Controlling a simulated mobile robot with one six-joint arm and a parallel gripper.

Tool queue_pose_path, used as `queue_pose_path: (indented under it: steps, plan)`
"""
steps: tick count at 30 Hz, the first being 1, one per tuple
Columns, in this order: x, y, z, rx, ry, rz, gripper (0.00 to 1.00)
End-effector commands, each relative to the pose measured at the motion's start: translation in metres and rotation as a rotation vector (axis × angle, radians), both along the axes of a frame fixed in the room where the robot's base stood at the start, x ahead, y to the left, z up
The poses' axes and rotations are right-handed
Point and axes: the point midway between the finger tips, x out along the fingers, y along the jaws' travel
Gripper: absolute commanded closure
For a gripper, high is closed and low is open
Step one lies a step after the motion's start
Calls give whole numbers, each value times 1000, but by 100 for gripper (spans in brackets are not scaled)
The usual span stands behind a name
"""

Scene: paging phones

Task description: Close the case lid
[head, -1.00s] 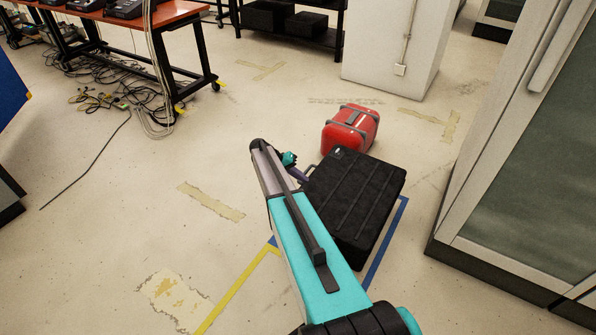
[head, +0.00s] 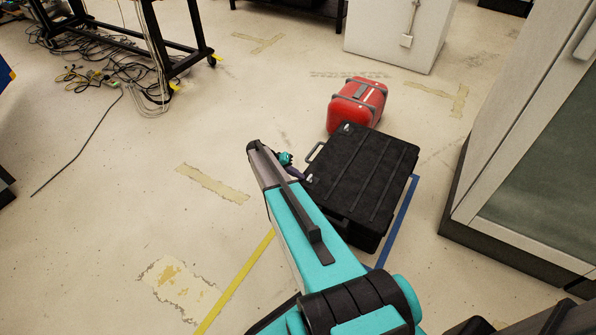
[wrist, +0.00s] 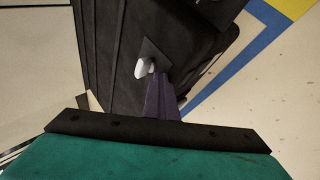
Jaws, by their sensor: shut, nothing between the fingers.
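The black case (head: 362,178) lies on the floor right of my forearm in the head view. Its ribbed lid (head: 378,165) lies over the body and looks down or nearly down; I cannot tell whether a gap remains at the rim. A handle (head: 315,152) sticks out on its left side. My gripper (head: 297,173) is at the case's left edge, partly hidden by my arm. In the wrist view, the purple fingers (wrist: 161,88) are shut and empty, beside a pale latch (wrist: 143,67) on the case (wrist: 110,60); contact is unclear.
A red case (head: 357,104) stands just behind the black one. A grey cabinet (head: 530,150) is on the right. Cables (head: 100,75) lie on the floor at the far left. Blue tape (head: 397,222) and yellow tape (head: 237,285) mark the floor. The left floor is mostly clear.

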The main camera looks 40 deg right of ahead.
Motion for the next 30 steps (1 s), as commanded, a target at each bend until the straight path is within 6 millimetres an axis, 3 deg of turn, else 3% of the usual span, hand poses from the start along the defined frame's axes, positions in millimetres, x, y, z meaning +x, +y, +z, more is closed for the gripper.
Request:
queue_pose_path:
  steps: [1,6,18,25,30]
  plan:
    - [1,1,-14,11,-10,3,100]
    - [-1,2,-24,16,-11,1,100]
    - [0,1,-28,16,-11,0,100]
    - [0,1,-18,11,-10,0,100]
    - [-2,1,3,4,-7,0,100]
